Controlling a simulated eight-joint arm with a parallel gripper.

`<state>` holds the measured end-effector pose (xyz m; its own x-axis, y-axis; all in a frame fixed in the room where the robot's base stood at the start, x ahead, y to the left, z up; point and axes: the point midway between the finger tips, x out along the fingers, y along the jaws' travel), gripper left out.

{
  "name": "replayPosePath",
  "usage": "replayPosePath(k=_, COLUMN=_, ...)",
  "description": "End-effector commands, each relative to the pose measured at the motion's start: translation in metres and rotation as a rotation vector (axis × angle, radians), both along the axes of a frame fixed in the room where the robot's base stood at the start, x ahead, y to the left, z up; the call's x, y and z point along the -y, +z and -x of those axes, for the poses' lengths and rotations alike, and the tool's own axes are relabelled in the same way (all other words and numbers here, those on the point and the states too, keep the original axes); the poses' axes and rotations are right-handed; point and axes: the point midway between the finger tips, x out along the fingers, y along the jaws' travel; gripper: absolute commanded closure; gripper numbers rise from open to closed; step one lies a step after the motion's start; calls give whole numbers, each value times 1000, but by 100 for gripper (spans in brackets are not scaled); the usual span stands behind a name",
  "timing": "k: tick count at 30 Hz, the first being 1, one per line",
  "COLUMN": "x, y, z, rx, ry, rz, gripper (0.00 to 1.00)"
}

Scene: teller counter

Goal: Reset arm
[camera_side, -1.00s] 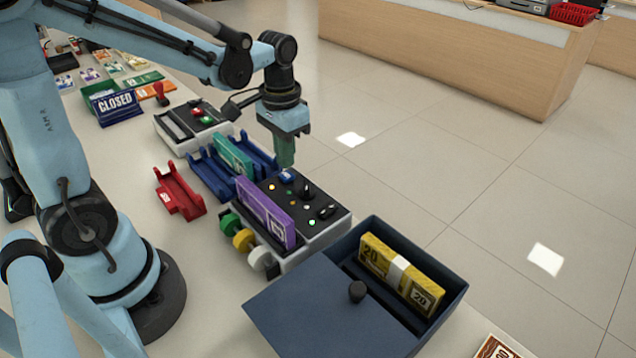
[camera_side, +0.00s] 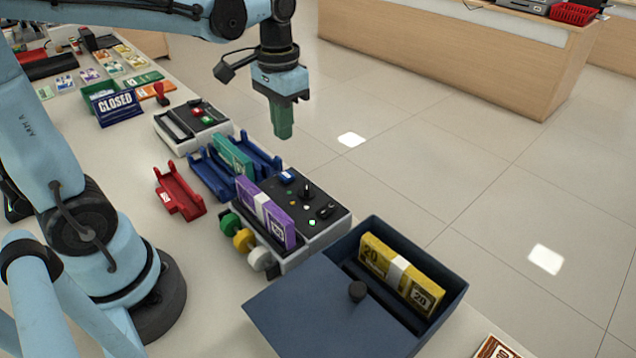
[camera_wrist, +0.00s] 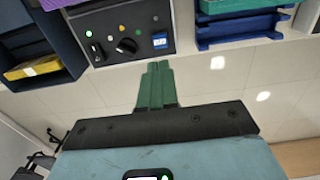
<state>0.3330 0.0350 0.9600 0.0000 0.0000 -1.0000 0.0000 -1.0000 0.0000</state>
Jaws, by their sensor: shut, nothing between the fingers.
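My gripper (camera_side: 283,131) has green fingers pressed together with nothing between them. It hangs in the air, above and behind the control box, pointing down. In the wrist view the shut fingers (camera_wrist: 158,68) point toward the control box (camera_wrist: 127,36). The control box (camera_side: 318,215) has a black panel with knobs, lights and a blue button. A purple note bundle (camera_side: 252,206) with a white band stands in the slot along its near side.
A dark blue box (camera_side: 450,291) with its lid (camera_side: 310,325) beside it holds a yellow bundle (camera_side: 377,256). Blue racks (camera_side: 209,178) hold a teal bundle (camera_side: 233,157). A red holder (camera_side: 180,190), a grey machine (camera_side: 176,139) and a CLOSED sign (camera_side: 116,105) stand on the counter.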

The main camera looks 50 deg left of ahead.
Motion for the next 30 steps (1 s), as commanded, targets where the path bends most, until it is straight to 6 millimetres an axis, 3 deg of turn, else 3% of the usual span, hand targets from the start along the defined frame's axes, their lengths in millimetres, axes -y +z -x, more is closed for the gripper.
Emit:
replayPosePath(k=11, x=3, y=1, z=4, rx=36, ry=-1, rz=-4, gripper=100)
replayPosePath(k=21, x=23, y=-2, z=31, rx=364, ry=-2, rz=-15, gripper=100)
replayPosePath(k=30, x=34, y=-9, z=43, rx=590, ry=-1, rz=-3, gripper=100)
